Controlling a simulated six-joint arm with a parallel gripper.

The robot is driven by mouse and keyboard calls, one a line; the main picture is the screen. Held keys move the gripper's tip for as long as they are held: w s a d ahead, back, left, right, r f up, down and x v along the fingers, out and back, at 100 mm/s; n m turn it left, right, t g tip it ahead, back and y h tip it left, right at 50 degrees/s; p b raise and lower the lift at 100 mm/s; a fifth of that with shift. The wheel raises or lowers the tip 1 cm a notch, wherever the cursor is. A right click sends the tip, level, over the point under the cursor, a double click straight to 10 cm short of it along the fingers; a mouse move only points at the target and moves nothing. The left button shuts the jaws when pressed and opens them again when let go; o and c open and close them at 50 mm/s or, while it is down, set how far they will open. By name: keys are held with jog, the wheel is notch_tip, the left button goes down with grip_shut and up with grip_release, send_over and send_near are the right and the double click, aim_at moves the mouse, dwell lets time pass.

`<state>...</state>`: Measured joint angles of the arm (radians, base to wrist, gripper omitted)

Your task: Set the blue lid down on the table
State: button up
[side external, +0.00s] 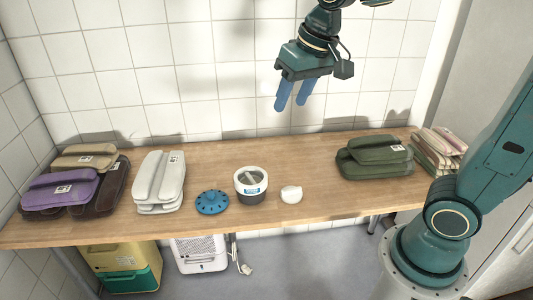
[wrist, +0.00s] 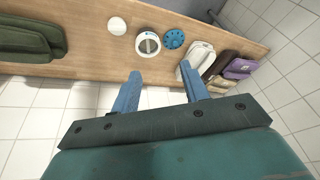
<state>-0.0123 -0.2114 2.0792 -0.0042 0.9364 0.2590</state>
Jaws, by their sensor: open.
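The blue lid (side external: 212,202) lies flat on the wooden table (side external: 310,165), just left of a white-and-grey pot in the side external view. The lid also shows in the wrist view (wrist: 173,39), beside the pot. My gripper (side external: 291,104) is high above the table, near the tiled wall, with its two blue fingers apart and nothing between them. In the wrist view the fingers (wrist: 165,84) are spread and empty, well away from the lid.
The pot (side external: 251,184) and a small white round object (side external: 291,194) stand right of the lid. Folded white fabric (side external: 159,181) and a purple bundle (side external: 60,192) lie to the left, green bundles (side external: 375,156) to the right. The table between pot and green bundles is mostly clear.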

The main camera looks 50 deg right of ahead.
jog(key=s+f+n+t, duration=0.1)
jog(key=s+f+n, duration=0.1)
jog(key=s, duration=1.2)
jog(key=shift+s+d+f+n+t, duration=0.25)
jog(key=shift+s+f+n+t, duration=0.15)
